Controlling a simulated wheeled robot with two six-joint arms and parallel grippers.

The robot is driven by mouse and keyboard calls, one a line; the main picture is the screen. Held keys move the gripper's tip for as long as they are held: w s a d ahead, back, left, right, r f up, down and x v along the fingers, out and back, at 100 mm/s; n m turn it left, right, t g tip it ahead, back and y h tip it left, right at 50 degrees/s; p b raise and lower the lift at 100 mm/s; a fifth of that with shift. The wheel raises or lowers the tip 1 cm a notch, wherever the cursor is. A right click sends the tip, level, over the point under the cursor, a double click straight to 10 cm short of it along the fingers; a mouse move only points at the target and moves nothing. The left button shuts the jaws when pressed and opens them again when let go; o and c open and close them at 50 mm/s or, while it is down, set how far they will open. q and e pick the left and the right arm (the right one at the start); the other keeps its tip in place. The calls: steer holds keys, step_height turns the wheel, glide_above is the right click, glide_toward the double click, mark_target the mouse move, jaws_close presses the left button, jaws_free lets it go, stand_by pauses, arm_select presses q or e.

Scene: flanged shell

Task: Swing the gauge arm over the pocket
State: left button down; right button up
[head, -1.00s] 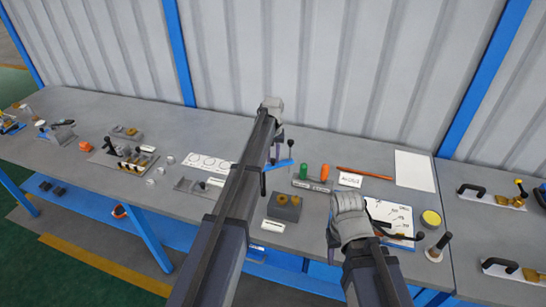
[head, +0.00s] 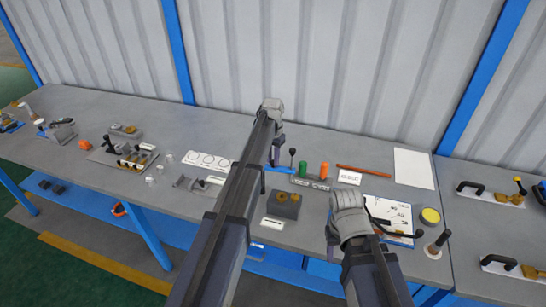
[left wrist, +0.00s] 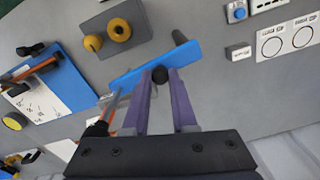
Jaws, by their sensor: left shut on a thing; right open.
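The blue gauge arm (head: 279,170) lies roughly level across the picture, just beyond a grey block (head: 277,210) with two brass-coloured knobs. In the left wrist view, the blue bar (left wrist: 140,75) runs at a slant, a dark cylinder at its upper right end. My left gripper (left wrist: 160,76) is shut on a black knob on the bar. In the head view, my left arm hides part of the bar. My right gripper (head: 347,215) is open and apart from it; its fingers are hard to see. I cannot make out a clear pocket; the block shows in the wrist view (left wrist: 94,44).
A black-knobbed lever (head: 292,152), a green bottle (head: 304,169) and an orange bottle (head: 324,170) stand near the bar's right end. A blue-edged board (head: 400,240) and yellow round tin (head: 430,217) lie right. Grey fixtures stand left.

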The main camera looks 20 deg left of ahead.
arm_select(q)
steer(key=m, duration=0.1)
steer(key=s+m, duration=0.1)
steer(key=m, duration=0.1)
steer(key=shift+s+m, duration=0.3)
steer(key=shift+s+a+m, duration=0.2)
steer(key=shift+s+m, duration=0.1)
steer(key=shift+m, duration=0.6)
steer(key=shift+s+a+m, duration=0.15)
steer(key=shift+s+m, duration=0.15)
steer(key=shift+m, duration=0.6)
steer(key=c, duration=0.7)
jaws_free()
steer(key=shift+r, duration=0.15)
step_height(320, 180, up, 8)
steer(key=p, duration=0.7)
steer(key=shift+f+p, duration=0.25)
steer(key=shift+p, duration=0.15)
